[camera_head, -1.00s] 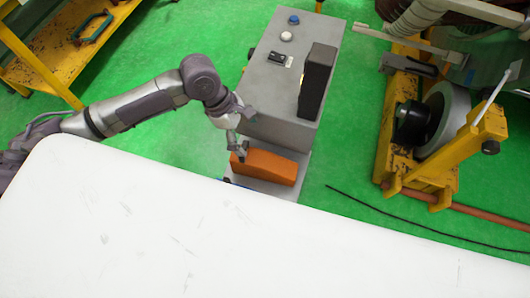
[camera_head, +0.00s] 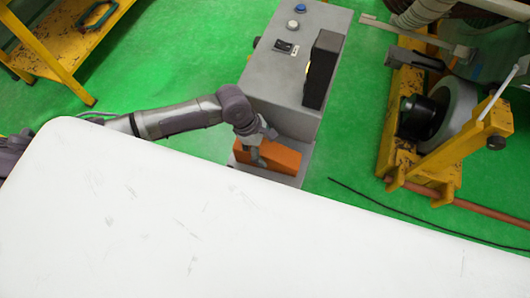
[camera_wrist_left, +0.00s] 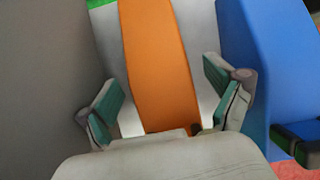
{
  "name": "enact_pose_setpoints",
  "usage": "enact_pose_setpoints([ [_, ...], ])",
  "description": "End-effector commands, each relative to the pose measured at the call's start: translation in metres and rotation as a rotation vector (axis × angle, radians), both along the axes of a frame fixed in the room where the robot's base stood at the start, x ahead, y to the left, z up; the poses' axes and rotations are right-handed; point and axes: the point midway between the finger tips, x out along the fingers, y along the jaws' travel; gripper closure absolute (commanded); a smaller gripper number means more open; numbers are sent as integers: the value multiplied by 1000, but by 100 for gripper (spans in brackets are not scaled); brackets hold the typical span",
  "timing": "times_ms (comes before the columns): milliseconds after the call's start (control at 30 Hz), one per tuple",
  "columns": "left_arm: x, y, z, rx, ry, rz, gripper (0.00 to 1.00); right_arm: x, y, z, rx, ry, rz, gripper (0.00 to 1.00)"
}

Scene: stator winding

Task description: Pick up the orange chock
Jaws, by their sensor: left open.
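The orange chock (camera_head: 281,158) lies on a low grey ledge at the foot of the grey control box, behind the white surface's edge. My left gripper (camera_head: 258,160) is at the chock's left part in the head view, and covers some of it. In the left wrist view the orange chock (camera_wrist_left: 160,65) runs lengthwise between the two open fingers of my left gripper (camera_wrist_left: 172,98). The fingers, with green pads, stand apart on either side of it, with pale gaps between. My right gripper is in no view.
The grey control box (camera_head: 275,75) with buttons and a dark upright panel stands right behind the chock. A blue part (camera_wrist_left: 270,70) is close to the right finger in the wrist view. A yellow stand with a wheel (camera_head: 440,120) is at right. My white body surface fills the front.

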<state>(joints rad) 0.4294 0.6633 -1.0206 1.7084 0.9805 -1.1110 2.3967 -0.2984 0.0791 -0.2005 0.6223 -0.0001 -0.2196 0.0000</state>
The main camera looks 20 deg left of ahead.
Motion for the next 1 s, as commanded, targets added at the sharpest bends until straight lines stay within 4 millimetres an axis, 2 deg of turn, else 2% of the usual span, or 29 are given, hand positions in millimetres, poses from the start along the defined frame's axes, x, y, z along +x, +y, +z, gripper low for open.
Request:
enact_pose_setpoints([
  [167, 0, 0, 0, 0, 0, -1, 8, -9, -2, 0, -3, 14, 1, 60],
  [600, 0, 0, 1, 0, 0, 0, 80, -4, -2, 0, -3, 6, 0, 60],
  [867, 1, -1, 3, -3, -3, 0, 80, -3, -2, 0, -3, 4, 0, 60],
  [1000, 1, -1, 10, -4, -4, -1, 80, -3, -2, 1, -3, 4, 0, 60],
])
